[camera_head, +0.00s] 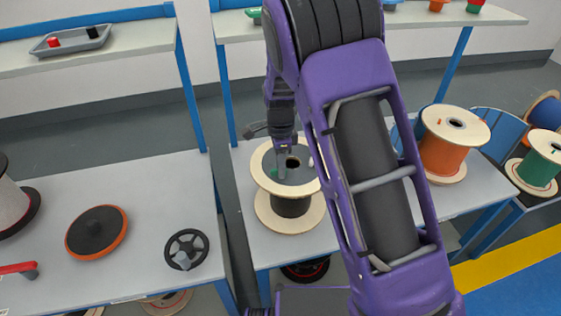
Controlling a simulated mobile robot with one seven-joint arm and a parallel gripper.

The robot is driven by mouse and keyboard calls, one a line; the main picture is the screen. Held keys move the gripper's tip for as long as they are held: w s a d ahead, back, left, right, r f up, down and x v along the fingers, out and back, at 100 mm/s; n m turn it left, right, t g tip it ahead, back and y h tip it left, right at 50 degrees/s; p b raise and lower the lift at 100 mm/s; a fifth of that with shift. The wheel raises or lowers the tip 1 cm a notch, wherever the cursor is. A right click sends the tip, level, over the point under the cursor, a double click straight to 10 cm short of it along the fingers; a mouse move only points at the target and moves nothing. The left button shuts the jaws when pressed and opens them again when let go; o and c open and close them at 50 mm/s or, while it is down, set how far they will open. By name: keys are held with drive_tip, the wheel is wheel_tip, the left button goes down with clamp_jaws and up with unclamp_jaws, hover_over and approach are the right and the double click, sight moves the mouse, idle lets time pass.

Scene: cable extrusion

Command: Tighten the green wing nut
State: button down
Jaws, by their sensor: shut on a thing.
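The green wing nut (274,173) shows as a small green patch on the top of a wooden spool (300,188) wound with black cable, left of the spool's centre hole. My gripper (281,172) points down over the spool's top, right at the green nut. Its fingers are shut on the nut as far as I can see, and they hide part of it. My purple arm crosses the middle of the view and covers the right edge of the spool.
An orange spool (448,140) and a green spool (540,160) stand to the right. A black handwheel (186,250) and an orange-rimmed disc (97,231) lie on the left table (150,180). A gap separates the two tables. A grey tray (70,40) sits on the back shelf.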

drive_tip(key=m+p, duration=0.2)
drive_tip(key=m, duration=0.3)
drive_tip(key=shift+r+m+p, duration=0.1)
drive_tip(key=shift+m+p, duration=0.2)
drive_tip(key=m, duration=0.3)
drive_tip(key=shift+w, duration=0.1)
drive_tip(key=shift+m, duration=1.8)
drive_tip(key=c, duration=0.9)
unclamp_jaws()
wheel_tip(320, 180, up, 17)
drive_tip(key=shift+r, duration=0.15)
